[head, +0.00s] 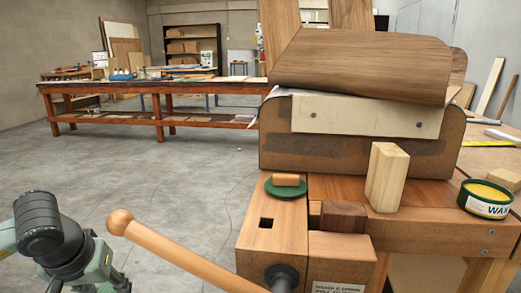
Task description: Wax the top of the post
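An upright pale wood block (387,177), the only post-like piece I see, stands on the bench in front of the bending form. Its top is bare, and I cannot tell whether it has wax on it. An open green tin marked WAX (486,199), with yellow wax inside, sits at the bench's right. A round green pad with a wooden grip (286,185) lies on the bench's left front part. My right gripper is out of view.
A dark-sided form (355,150) with curved wood on top stands behind the block. A vise handle with a ball end (121,222) sticks out to the left at the front. A small wood block (505,179) lies behind the tin. Open floor (160,190) lies left.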

